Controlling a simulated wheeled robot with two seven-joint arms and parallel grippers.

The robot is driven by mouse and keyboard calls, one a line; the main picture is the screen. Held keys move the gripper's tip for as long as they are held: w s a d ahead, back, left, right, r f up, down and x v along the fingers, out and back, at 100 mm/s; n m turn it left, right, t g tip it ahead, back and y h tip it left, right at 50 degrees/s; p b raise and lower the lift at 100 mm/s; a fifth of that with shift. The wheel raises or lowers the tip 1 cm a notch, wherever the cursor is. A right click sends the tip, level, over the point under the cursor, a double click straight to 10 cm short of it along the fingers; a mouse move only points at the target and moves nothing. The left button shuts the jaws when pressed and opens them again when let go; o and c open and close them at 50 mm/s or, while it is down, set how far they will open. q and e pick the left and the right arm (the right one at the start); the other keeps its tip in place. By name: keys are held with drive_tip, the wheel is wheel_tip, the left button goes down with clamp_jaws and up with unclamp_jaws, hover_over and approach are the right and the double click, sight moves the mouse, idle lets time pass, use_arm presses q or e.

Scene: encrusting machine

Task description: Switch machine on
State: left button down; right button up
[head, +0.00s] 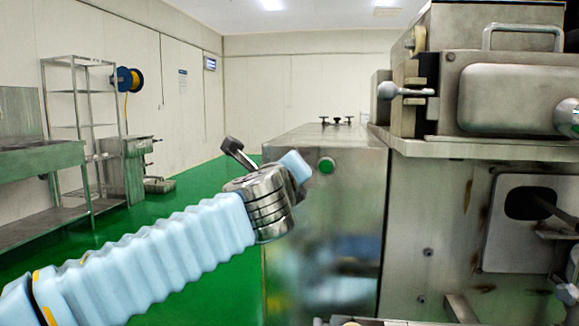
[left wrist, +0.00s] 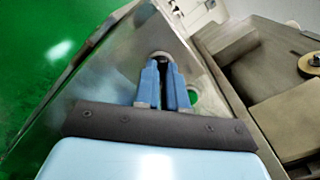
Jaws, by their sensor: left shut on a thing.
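My left gripper (head: 298,166) reaches in from the left to the face of the steel machine cabinet (head: 350,230). In the left wrist view its two blue fingers (left wrist: 162,66) are close together, shut on a small dark round knob (left wrist: 160,55) on the cabinet face. The fingers cover most of the knob, so which way it is turned cannot be told. In the head view the knob is hidden behind the gripper. A round green button (head: 326,165) sits just right of the fingertips; it also shows in the left wrist view (left wrist: 194,96). My right gripper is not in view.
The larger machine body (head: 480,150), with handles and a ball-ended lever (head: 405,90), stands close on the right. A metal rack (head: 80,100) and a steel table (head: 40,160) stand at the far left. Green floor (head: 190,205) lies open between.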

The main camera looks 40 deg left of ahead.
use_arm(q)
drive_tip(key=shift+f, duration=0.2)
idle(0.3)
drive_tip(key=c, duration=1.2)
unclamp_jaws()
drive_tip(key=shift+r, duration=0.15)
drive_tip(key=v, duration=1.3)
drive_tip(key=shift+s+d+b, duration=0.2)
drive_tip(key=shift+s+b, duration=0.15)
drive_tip(key=shift+b, duration=0.05)
